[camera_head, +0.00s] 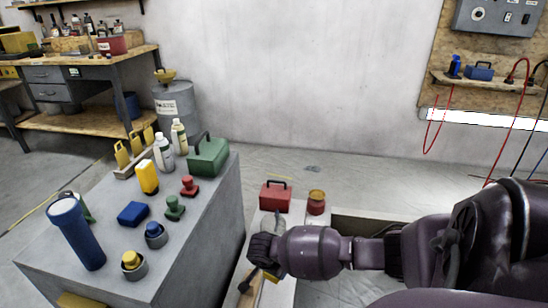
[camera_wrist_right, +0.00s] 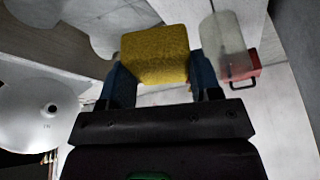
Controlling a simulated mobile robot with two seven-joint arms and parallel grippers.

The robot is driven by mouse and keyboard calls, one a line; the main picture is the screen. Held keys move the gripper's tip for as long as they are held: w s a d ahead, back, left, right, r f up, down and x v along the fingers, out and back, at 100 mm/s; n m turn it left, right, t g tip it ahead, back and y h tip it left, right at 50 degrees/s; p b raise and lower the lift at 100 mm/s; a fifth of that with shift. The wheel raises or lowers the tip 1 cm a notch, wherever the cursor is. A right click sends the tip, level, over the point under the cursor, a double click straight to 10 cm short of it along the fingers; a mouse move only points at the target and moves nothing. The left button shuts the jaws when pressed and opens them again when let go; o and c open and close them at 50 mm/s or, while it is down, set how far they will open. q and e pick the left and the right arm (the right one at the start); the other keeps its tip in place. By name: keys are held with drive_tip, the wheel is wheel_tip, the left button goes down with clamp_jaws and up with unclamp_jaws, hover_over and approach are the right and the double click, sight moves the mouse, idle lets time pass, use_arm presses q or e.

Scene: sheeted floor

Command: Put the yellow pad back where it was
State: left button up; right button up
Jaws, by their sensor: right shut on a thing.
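The yellow pad (camera_wrist_right: 155,54) is a rough-faced yellow block. In the right wrist view it sits between the two blue fingers of my right gripper (camera_wrist_right: 160,80), which is shut on it. In the head view my right arm comes in from the right, and the right gripper (camera_head: 254,280) is low over the narrow light surface (camera_head: 284,291) beside the grey cabinet. There the pad is mostly hidden by the gripper and wrist. My left gripper is not in view.
A red toolbox (camera_head: 276,196) and a red tin (camera_head: 316,202) stand at the far end of the light surface. The grey cabinet (camera_head: 205,262) at left carries bottles, a green case (camera_head: 208,157), a blue block (camera_head: 133,213), stamps and a blue cylinder (camera_head: 76,234).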

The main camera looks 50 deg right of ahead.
drive_tip(key=shift+s+d+h, duration=0.15)
drive_tip(key=shift+d+h, duration=0.15)
drive_tip(key=shift+d, duration=0.4)
drive_tip(key=f, duration=0.1)
drive_tip(key=f+b, duration=0.2)
drive_tip(key=shift+s+f, duration=0.25)
drive_tip(key=shift+f, duration=0.1)
drive_tip(key=b, duration=0.5)
hover_over(280, 300)
drive_tip(key=a, duration=0.1)
drive_tip(key=f, duration=1)
drive_tip(key=shift+s+a+f, duration=0.15)
drive_tip(key=shift+a, duration=0.05)
drive_tip(key=shift+w+f, duration=0.2)
drive_tip(key=shift+f, duration=0.5)
wheel_tip(280, 300, down, 4)
drive_tip(key=shift+s+r+b, duration=0.1)
drive_tip(key=shift+r+b, duration=0.15)
drive_tip(key=shift+b, duration=0.9)
drive_tip(key=shift+f, duration=0.25)
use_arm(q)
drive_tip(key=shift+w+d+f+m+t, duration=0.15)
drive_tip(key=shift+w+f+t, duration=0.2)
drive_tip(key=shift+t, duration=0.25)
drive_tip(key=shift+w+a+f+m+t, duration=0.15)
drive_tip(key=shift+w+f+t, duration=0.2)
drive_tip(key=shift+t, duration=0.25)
use_arm(e)
drive_tip(key=shift+w+r, duration=0.15)
drive_tip(key=shift+w, duration=0.05)
